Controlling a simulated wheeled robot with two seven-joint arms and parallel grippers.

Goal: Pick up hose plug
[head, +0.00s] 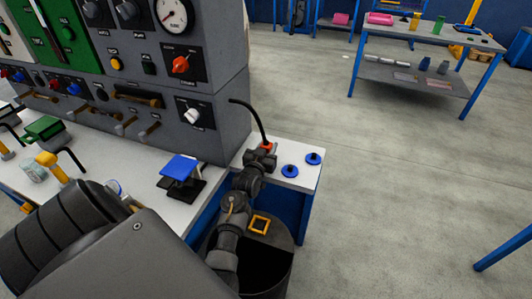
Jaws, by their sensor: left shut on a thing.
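My left gripper (261,156) is over the white table end, right beside the grey panel. It is shut on the hose plug (267,146), of which a small red-orange part shows between the fingers. A thin black hose (251,107) rises from the plug and curves up and left in front of the panel. The gripper hides most of the plug's lower part, and I cannot tell if it touches the table. My right gripper is not in view.
Two blue round fittings (290,171) (313,158) sit on the white table (306,147) to the right. The grey panel (221,132) stands close on the left. A blue block on a black stand (181,168) is nearby. A dark bin (285,244) is below. Open floor lies right.

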